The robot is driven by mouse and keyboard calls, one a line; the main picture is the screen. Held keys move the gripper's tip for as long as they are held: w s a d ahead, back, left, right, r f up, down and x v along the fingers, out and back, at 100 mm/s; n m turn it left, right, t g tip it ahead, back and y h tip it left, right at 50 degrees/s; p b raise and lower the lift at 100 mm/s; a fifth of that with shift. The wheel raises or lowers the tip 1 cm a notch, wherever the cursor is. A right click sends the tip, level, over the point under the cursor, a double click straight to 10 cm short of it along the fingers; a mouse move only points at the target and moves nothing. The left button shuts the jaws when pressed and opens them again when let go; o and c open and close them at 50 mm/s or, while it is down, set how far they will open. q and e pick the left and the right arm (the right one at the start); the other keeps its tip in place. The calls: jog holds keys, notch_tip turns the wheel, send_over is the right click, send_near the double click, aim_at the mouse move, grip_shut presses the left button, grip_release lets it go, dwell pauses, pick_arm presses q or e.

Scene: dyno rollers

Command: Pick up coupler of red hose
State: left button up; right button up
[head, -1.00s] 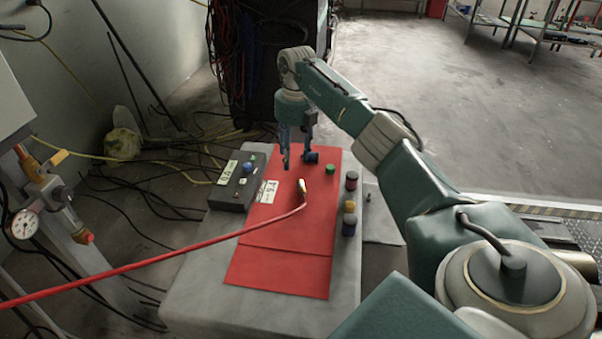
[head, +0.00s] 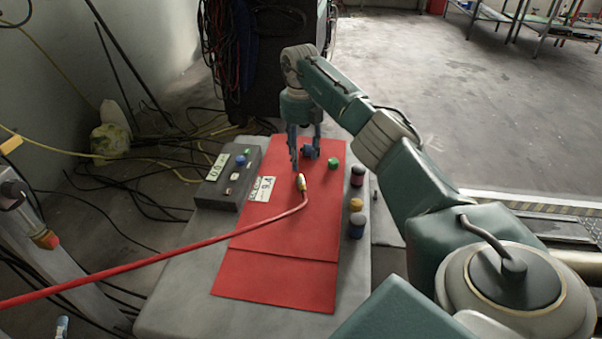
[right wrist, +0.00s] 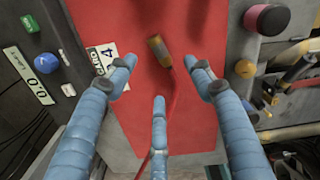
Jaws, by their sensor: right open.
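The red hose (head: 200,246) comes in from the left and ends in a brass-yellow coupler (head: 301,182) on the red panel (head: 290,238). In the right wrist view the coupler (right wrist: 158,50) lies beyond the fingertips, between the two outer fingers, with the hose (right wrist: 173,92) running from it toward the lower finger. My right gripper (head: 306,160) is open and empty, just behind the coupler in the head view. Its blue fingers (right wrist: 160,88) are spread and not closed on the coupler. My left gripper is not seen.
A dark control box (head: 228,188) with coloured buttons stands left of the panel. Cables lie on the floor at left.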

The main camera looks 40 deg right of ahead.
jog(key=b, duration=0.1)
send_over(299, 181)
notch_tip(299, 181, down, 5)
jog(key=shift+s+r, duration=0.1)
jog(key=shift+s, duration=0.05)
jog(key=shift+f+b, duration=0.3)
jog(key=shift+f, duration=0.1)
notch_tip(299, 181, down, 4)
jog(key=shift+a+f+b, duration=0.1)
jog(key=shift+f+b, duration=0.15)
jog(key=shift+b, duration=0.75)
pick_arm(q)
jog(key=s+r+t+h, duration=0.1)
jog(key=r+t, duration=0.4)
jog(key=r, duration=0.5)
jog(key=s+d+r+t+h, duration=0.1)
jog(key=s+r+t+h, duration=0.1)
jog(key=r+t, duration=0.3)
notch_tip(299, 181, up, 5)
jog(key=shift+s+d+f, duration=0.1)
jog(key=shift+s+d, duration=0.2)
pick_arm(e)
jog(key=c, duration=1.3)
